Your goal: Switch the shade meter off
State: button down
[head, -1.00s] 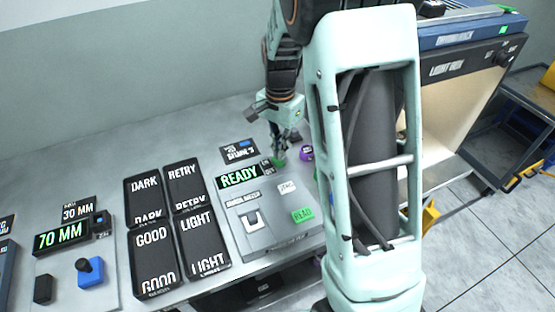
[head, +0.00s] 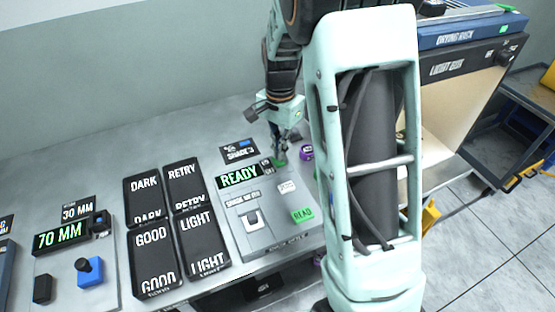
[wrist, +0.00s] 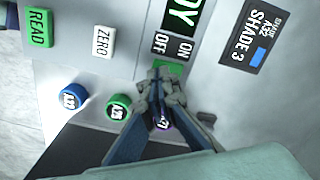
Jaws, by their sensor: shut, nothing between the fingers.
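The shade meter (head: 247,220) is a grey panel on the bench with a lit green READY display (head: 239,177). Its ON and OFF labels show in the wrist view, beside a green switch (wrist: 168,68). My gripper (wrist: 158,76) is shut and empty, with its fingertips at the green switch and partly covering it. I cannot tell whether they touch. In the head view my gripper (head: 280,160) is at the meter's back right. A green READ button (head: 302,215) and a white ZERO button (head: 287,187) are on the panel.
Black trays marked DARK (head: 145,187), RETRY (head: 182,172), GOOD (head: 152,237) and LIGHT (head: 198,224) stand left of the meter. A SHADE 3 card (head: 239,150) lies behind it. Blue (wrist: 73,97) and green (wrist: 119,107) round pieces lie near my fingers.

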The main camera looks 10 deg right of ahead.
aim_at(280, 163)
jog(key=shift+f+b, duration=0.85)
jog(key=shift+f, duration=0.45)
dwell(0.4)
jog(key=shift+r+p, duration=2.75)
jog(key=shift+r, duration=0.8)
